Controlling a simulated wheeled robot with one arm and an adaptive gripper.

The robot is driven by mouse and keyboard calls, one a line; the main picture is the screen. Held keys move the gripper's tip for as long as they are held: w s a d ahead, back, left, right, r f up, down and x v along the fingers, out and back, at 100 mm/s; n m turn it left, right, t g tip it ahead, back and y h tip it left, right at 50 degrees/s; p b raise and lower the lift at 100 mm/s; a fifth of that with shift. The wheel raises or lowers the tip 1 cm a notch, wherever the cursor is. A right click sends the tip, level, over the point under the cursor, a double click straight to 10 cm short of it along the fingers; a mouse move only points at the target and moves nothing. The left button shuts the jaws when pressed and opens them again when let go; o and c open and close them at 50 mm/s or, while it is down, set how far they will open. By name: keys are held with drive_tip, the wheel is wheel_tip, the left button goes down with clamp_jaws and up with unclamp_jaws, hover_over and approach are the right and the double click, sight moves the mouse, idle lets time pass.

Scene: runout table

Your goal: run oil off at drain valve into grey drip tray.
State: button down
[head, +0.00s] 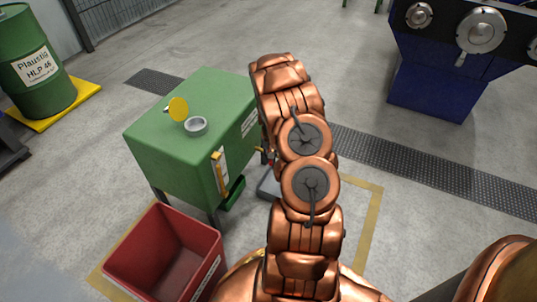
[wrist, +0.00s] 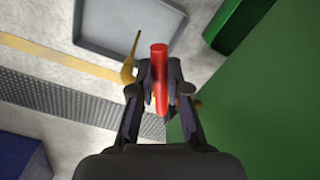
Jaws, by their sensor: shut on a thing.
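In the wrist view my gripper (wrist: 160,92) is shut on the red lever (wrist: 159,62) of the drain valve, beside the green tank (wrist: 260,110). A brass-coloured part (wrist: 129,68) shows just left of the lever. The grey drip tray (wrist: 88,42) lies on the floor below; its visible inside looks empty. In the head view the green tank (head: 185,150) stands left of my arm, and a corner of the grey tray (head: 268,188) shows at the tank's foot. My arm hides most of the valve and tray there; I cannot see any oil flow.
A small green tray (head: 235,194) sits under the tank's front edge; it also shows in the wrist view (wrist: 235,22). A red bin (head: 163,255) stands at front left. A green drum (head: 38,70) is at far left, a blue machine (head: 430,75) at back right.

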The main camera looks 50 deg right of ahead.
drive_tip(key=shift+d+r, duration=0.15)
drive_tip(key=shift+s+d+r+n+p, duration=0.1)
drive_tip(key=shift+s+d+n+p, duration=0.1)
drive_tip(key=shift+n+p, duration=0.5)
drive_tip(key=shift+s+d+f+n+p, duration=0.2)
drive_tip(key=shift+s+d+n+p, duration=0.15)
drive_tip(key=shift+n+p, duration=0.4)
drive_tip(key=shift+d, duration=0.1)
drive_tip(key=shift+d+n, duration=0.1)
drive_tip(key=shift+n, duration=0.25)
drive_tip(key=shift+d, duration=0.1)
idle(5.8)
